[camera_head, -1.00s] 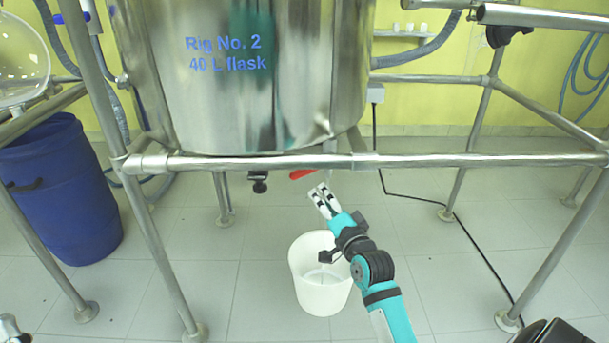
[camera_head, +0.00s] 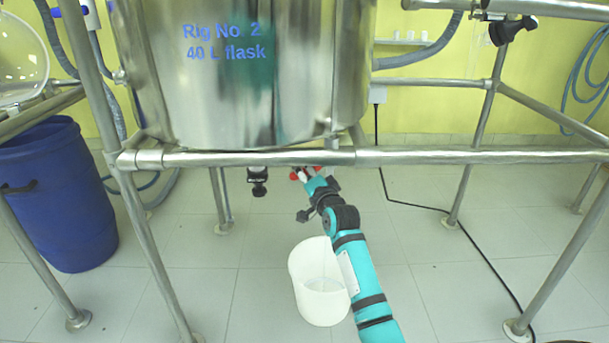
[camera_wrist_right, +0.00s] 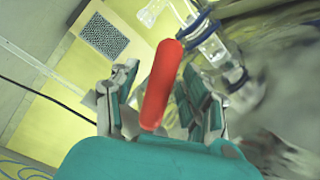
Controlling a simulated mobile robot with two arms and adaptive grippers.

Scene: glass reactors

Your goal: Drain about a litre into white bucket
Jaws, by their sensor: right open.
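The steel vessel (camera_head: 200,90), marked "Rig No. 2 40 L flask", hangs in the pipe frame. A red valve handle (camera_wrist_right: 162,85) lies between the two open fingers of my right gripper (camera_wrist_right: 160,100) in the right wrist view. In the head view the gripper (camera_head: 306,174) is just below the front rail, with bits of red around its fingertips. The fingers do not look closed on the handle. The white bucket (camera_head: 308,270) stands upright on the floor below, partly behind my right arm. Its visible inside looks empty. My left gripper is not in view.
A horizontal steel rail (camera_head: 450,157) crosses in front of the vessel, close above my gripper. A black fitting (camera_head: 258,182) hangs left of it. A blue barrel (camera_head: 55,195) stands at the left. A black cable (camera_head: 420,206) lies on the floor at right.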

